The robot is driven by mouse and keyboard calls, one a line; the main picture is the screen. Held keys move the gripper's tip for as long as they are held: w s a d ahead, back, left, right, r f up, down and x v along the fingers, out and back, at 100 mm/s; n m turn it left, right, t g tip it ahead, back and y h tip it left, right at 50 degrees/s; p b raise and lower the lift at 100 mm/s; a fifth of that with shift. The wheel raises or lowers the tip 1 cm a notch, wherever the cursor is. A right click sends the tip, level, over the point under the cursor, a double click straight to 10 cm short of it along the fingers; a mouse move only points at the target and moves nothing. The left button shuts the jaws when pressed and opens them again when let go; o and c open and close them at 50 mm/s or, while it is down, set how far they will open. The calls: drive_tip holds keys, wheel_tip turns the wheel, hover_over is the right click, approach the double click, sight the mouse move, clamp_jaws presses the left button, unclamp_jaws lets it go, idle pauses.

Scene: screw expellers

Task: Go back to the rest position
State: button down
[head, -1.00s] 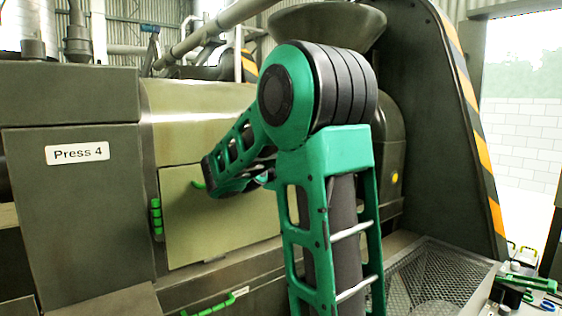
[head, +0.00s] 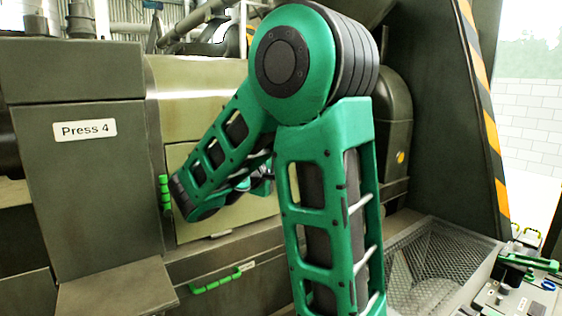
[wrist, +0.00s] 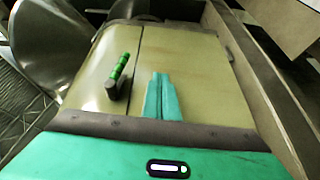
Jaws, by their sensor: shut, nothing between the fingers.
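My gripper's two teal fingers (wrist: 161,97) lie side by side, shut and empty, in front of the pale olive door panel (wrist: 190,65) in the wrist view. In the head view my green arm stands across the middle, folded at the elbow, and its forearm slopes down to the left before the panel (head: 225,215). The fingers are mostly hidden behind the forearm there. A green ribbed handle (wrist: 118,67) is beside the panel in the wrist view, apart from the fingers; it also shows in the head view (head: 165,193).
The Press 4 cabinet (head: 85,185) stands at the left. A green bar handle (head: 215,281) is below the panel. A mesh-covered tray (head: 430,262) and a bench with small tools (head: 525,285) are at the lower right. A striped machine side (head: 480,110) rises behind.

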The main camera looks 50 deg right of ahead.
idle(0.4)
drive_tip(key=s+a+f+m+g+y, duration=0.1)
drive_tip(key=s+f+m+g+y, duration=0.2)
drive_tip(key=s+f+m+y, duration=0.7)
drive_tip(key=s+a+f+y, duration=0.3)
drive_tip(key=s+a+f, duration=0.2)
drive_tip(key=s+a, duration=0.2)
drive_tip(key=s+a+f+n+g+y, duration=0.1)
drive_tip(key=s+a+f+y, duration=0.3)
drive_tip(key=a, duration=0.8)
wheel_tip(320, 180, down, 3)
drive_tip(key=s, duration=0.2)
drive_tip(key=shift+s+a+r+g, duration=0.15)
drive_tip(key=shift+s+r+g, duration=0.05)
drive_tip(key=shift+s+g, duration=0.15)
drive_tip(key=shift+w, duration=0.1)
drive_tip(key=shift+w+f, duration=0.25)
drive_tip(key=shift+w, duration=0.25)
